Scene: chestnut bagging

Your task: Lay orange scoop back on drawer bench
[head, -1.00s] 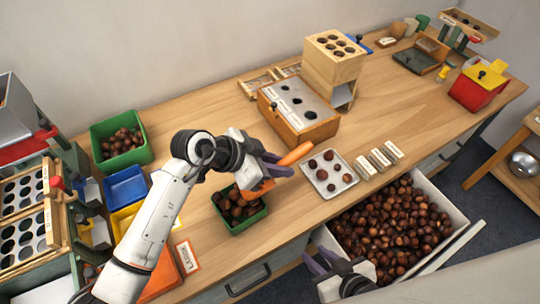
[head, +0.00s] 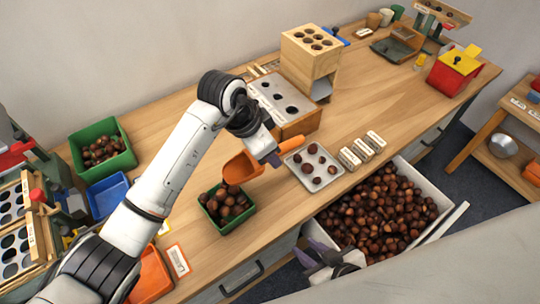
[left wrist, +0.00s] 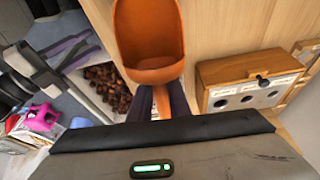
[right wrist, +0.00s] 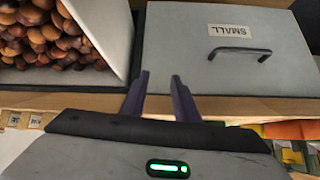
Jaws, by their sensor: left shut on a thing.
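The orange scoop (head: 240,169) is in my left gripper (head: 272,157), which is shut on its handle. In the head view the scoop shows just behind and above the small green bin of chestnuts (head: 245,221), its bowl to the left and its handle to the right. The left wrist view shows the empty bowl (left wrist: 150,35) beyond the fingers. The wooden drawer bench (head: 205,237) lies below; I cannot tell whether the scoop touches it. My right gripper (head: 322,258) is empty and open, in front of the bench by the open drawer; it shows in the right wrist view (right wrist: 158,85).
An open drawer (head: 452,200) full of chestnuts juts from the bench front. A metal tray (head: 333,184) with several chestnuts lies right of the scoop, beside small labelled blocks (head: 362,149). A wooden box with holes (head: 300,125) stands behind. Bare bench lies left of the scoop.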

